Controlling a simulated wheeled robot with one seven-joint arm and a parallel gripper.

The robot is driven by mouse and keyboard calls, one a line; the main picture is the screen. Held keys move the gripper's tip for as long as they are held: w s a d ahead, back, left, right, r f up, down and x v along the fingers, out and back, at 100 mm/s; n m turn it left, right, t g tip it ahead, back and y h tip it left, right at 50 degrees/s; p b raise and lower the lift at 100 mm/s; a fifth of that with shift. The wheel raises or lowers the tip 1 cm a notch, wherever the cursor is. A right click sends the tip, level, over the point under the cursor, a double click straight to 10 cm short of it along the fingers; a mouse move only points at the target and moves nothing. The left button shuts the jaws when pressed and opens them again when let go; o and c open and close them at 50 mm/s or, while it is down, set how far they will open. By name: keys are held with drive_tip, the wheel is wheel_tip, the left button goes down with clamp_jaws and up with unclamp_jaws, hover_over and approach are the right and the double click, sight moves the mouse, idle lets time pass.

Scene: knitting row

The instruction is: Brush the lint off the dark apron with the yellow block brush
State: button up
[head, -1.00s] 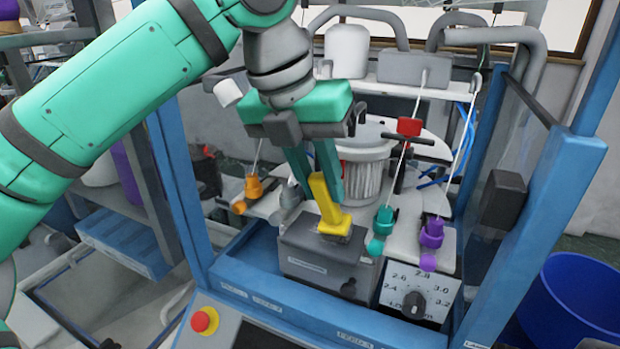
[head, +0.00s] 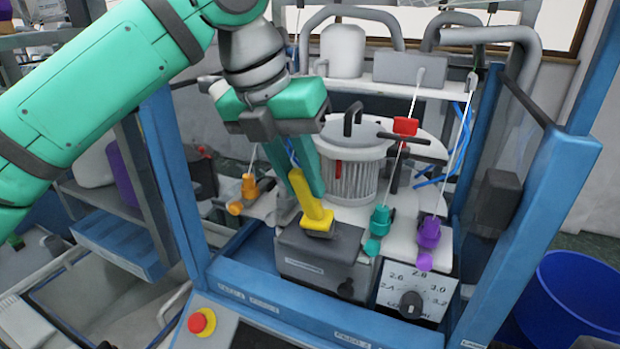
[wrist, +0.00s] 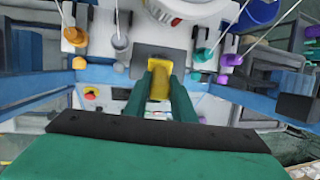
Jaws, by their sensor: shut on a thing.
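The yellow block brush (head: 311,198) is held between the two green fingers of my gripper (head: 304,185), which is shut on it. The brush leans, its foot at the upper left of the dark grey apron (head: 320,262), a blocky surface at the front of the machine. I cannot tell whether the bristles touch it. In the wrist view the brush (wrist: 160,80) shows between the fingers (wrist: 163,98), over the dark apron (wrist: 140,66). I can make out no lint; the brush covers part of the top.
A ribbed cylinder (head: 352,178) stands behind the brush. Orange (head: 249,186), teal (head: 381,218) and purple (head: 429,234) fittings flank the apron. A dial panel (head: 395,282) is at its right. Blue frame posts (head: 540,220) enclose the area; a blue bin (head: 575,300) stands right.

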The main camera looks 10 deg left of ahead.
drive_tip(key=shift+w+a, duration=0.15)
drive_tip(key=shift+a, duration=0.7)
drive_tip(key=shift+w+a, duration=0.15)
drive_tip(key=shift+a, duration=0.65)
drive_tip(key=shift+r, duration=3)
